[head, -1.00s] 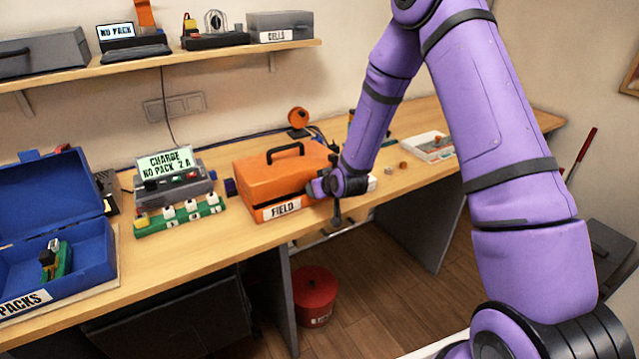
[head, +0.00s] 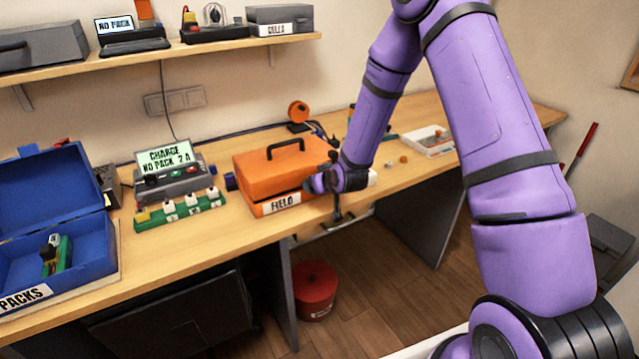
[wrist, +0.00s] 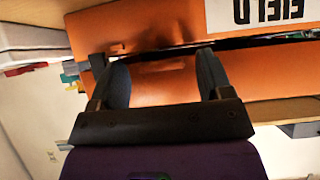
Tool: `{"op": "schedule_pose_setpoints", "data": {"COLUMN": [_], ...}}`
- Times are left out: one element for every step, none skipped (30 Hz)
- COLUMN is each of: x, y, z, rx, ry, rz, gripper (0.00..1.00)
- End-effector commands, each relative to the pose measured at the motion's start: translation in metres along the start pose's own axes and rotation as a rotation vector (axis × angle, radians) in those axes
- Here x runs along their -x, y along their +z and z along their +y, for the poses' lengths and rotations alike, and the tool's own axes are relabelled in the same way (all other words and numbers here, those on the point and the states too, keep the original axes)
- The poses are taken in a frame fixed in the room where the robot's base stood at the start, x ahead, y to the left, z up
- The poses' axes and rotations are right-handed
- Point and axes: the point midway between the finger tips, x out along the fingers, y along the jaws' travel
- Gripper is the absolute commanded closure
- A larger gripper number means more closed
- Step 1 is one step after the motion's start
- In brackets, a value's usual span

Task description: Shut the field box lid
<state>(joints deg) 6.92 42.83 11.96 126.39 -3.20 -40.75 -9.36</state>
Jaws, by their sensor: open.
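The field box (head: 280,204) is orange with a white FIELD label and stands near the front edge of the bench. Its lid (head: 270,172), with a black handle on top, is down over the box. In the wrist view, which looks upside down, a narrow dark gap shows between the lid (wrist: 150,88) and the labelled box wall (wrist: 180,22). My gripper (head: 316,186) is at the box's right front. In the wrist view, my gripper (wrist: 165,58) has its two dark fingers apart in front of the lid, with nothing held between them. Fingertip contact is unclear.
A blue PACKS box (head: 90,245) stands open at the left. A charger (head: 172,170) and a green strip with several blocks (head: 180,208) lie between the boxes. A white tray (head: 428,142) is to the right. A red bin (head: 315,290) stands on the floor below.

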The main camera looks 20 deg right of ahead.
Motion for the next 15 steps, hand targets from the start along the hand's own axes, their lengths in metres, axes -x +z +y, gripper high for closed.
{"op": "schedule_pose_setpoints", "data": {"x": [0.002, 0.004, 0.008, 0.011, 0.015, 0.022, 0.027, 0.032, 0.04, 0.046, 0.052, 0.059, 0.065, 0.07, 0.076], "y": [-0.001, -0.001, -0.001, -0.001, -0.001, -0.001, -0.001, -0.001, -0.001, -0.001, -0.001, -0.001, -0.001, -0.001, -0.001], "z": [0.0, 0.0, 0.0, 0.0, 0.0, 0.0, 0.0, 0.0, 0.001, 0.001, 0.0, 0.0, 0.0, 0.0, 0.0], "rx": [0.0, 0.001, 0.001, 0.0, 0.0, 0.0, 0.0, 0.0, 0.0, 0.0, 0.0, 0.001, 0.0, 0.0, 0.0], "ry": [0.0, 0.0, 0.0, 0.0, 0.0, 0.0, 0.001, 0.001, 0.001, 0.001, 0.001, 0.001, 0.001, 0.001, 0.001], "rz": [0.001, 0.001, 0.001, 0.001, 0.001, 0.001, 0.002, 0.002, 0.002, 0.002, 0.001, 0.002, 0.001, 0.001, 0.001], "gripper": [0.28, 0.28, 0.28, 0.28, 0.28, 0.28, 0.28, 0.28, 0.28, 0.28, 0.28, 0.28, 0.28, 0.28, 0.28]}}
